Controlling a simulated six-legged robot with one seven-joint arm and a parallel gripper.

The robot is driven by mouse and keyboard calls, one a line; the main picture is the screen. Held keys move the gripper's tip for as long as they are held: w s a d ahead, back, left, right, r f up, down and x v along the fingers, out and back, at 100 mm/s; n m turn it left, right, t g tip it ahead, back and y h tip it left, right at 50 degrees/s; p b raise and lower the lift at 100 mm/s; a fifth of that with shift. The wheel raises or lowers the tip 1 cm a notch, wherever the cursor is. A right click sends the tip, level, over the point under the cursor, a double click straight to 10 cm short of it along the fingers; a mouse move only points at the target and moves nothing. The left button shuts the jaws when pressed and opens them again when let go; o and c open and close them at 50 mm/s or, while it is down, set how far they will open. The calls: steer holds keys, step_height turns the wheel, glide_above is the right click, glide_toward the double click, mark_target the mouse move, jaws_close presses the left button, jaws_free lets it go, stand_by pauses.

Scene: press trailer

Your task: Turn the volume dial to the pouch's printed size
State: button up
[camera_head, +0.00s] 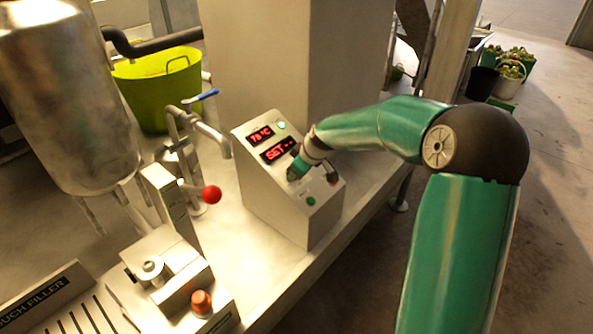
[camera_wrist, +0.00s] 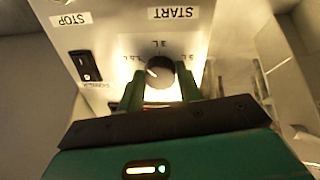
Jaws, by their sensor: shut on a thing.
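The volume dial (camera_wrist: 160,70) is a dark round knob on the sloped face of the control box (camera_head: 283,185). Small printed marks surround it in the wrist view: 3 L at the top, one at the left that looks like 1.5 L, and one at the right that looks like 5 L. A pale pointer line on the knob faces the left mark. My gripper (camera_wrist: 161,88) is shut on the dial, one green finger on each side. In the head view my gripper (camera_head: 296,172) covers the dial. No pouch shows in either view.
The box's displays (camera_head: 277,150) show a temperature and "SET--". A dark switch (camera_wrist: 85,65) is left of the dial. A red-knobbed lever (camera_head: 211,194) stands left of the box.

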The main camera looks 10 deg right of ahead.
steer(key=shift+w+n, duration=0.1)
steer(key=shift+n, duration=1.4)
steer(key=shift+r, duration=0.1)
steer(key=o, duration=1)
steer(key=v, duration=1.3)
steer(key=shift+s+d+r, duration=0.25)
steer(key=shift+d, duration=0.05)
